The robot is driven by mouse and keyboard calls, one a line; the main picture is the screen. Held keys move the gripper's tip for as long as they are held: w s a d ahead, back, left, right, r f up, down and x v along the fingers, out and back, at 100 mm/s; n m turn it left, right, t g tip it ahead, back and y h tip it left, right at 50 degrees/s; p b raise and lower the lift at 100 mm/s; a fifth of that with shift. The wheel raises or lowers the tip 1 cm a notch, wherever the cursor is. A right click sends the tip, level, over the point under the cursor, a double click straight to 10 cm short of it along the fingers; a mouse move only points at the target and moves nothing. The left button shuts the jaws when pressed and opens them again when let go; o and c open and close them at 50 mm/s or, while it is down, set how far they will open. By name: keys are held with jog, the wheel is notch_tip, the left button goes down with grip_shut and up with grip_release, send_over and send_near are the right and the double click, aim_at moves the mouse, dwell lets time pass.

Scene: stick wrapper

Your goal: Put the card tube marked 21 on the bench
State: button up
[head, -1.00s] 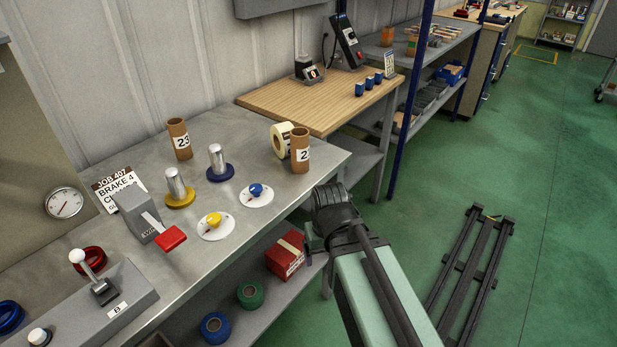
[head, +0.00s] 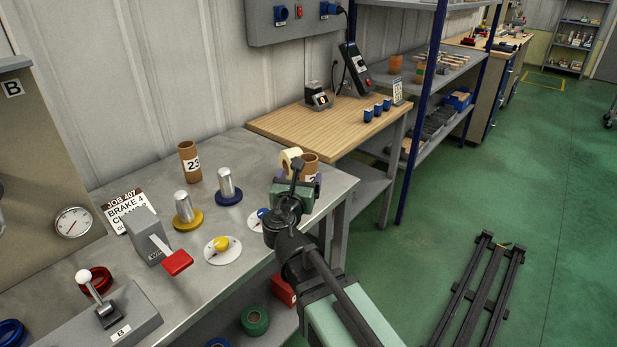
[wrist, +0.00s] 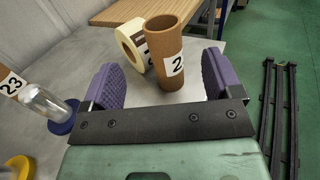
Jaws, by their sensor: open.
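A brown card tube (wrist: 165,60) stands upright near the front right corner of the metal bench (head: 250,150). Its label shows a 2; any further digit is turned out of sight. In the head view the tube (head: 311,160) is partly hidden by my arm. My gripper (wrist: 160,85) is open, with one purple finger pad on each side of the tube's line. The tube is ahead of and between the pads, and I cannot tell if either pad touches it. A second tube marked 23 (head: 190,162) stands further back on the bench.
A roll of cream tape (wrist: 133,44) stands close beside the near tube, to its left. Metal posts on a blue base (head: 228,190) and a yellow base (head: 187,213) stand to the left. A wooden bench (head: 290,125) adjoins behind. Floor rails (head: 477,295) lie at right.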

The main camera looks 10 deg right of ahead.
jog(key=x, duration=0.9)
jog(key=shift+w+d, duration=0.25)
jog(key=shift+w, duration=0.1)
jog(key=shift+c, duration=0.5)
jog(key=c, duration=1.2)
notch_tip(320, 180, up, 20)
jog(key=p, duration=2)
send_over(308, 160)
jog(key=s, duration=0.2)
jog(key=shift+s+a, duration=0.1)
jog(key=shift+a, duration=0.05)
jog(key=shift+c, duration=0.2)
